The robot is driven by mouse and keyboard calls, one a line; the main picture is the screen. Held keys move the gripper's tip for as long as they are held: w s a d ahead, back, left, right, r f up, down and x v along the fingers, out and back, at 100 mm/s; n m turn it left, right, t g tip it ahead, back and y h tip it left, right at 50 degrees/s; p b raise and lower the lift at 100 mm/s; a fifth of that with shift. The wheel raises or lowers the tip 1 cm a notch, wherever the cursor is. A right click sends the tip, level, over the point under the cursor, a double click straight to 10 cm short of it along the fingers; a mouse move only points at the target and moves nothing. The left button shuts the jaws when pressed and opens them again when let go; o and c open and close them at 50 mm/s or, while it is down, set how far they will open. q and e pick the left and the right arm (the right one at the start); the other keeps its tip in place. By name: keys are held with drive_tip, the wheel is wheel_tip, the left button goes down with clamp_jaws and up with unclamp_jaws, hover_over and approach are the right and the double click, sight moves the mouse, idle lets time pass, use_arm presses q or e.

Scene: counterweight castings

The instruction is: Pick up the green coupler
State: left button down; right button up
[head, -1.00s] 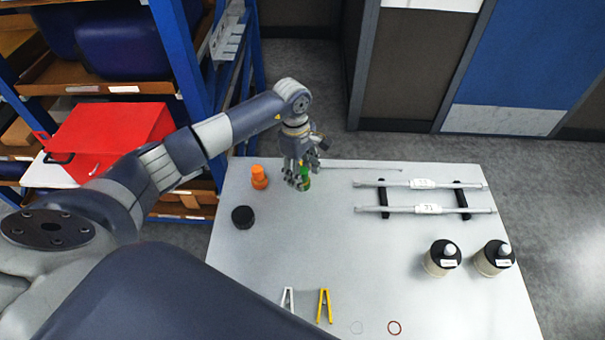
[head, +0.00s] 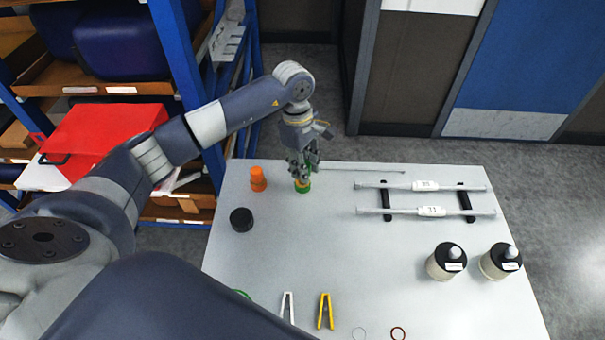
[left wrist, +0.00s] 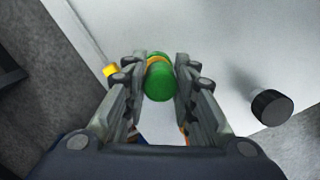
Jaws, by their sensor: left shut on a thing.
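The green coupler (left wrist: 159,82) shows between the two fingers of my left gripper (left wrist: 158,92) in the left wrist view. It is green with a yellow-orange band near its far end. My left gripper is shut on it. In the head view my left gripper (head: 303,172) is over the far left part of the table, and the green coupler (head: 303,187) shows just below its fingers, partly hidden by them. I cannot tell whether the coupler still touches the table. My right gripper is not in view.
An orange coupler (head: 258,180) stands left of the gripper, with a black cap (head: 241,220) nearer. Two bars on black rests (head: 386,200) lie at right, with two black-topped containers (head: 446,262) nearer. White and yellow clips (head: 325,311) lie in front. The table's middle is clear.

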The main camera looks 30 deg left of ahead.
use_arm(q)
drive_tip(key=s+d+r+b, duration=0.1)
drive_tip(key=s+d+b, duration=0.3)
drive_tip(key=s+d, duration=0.4)
drive_tip(key=d, duration=0.4)
drive_tip(key=shift+s+d, duration=0.25)
drive_tip(key=shift+s, duration=0.05)
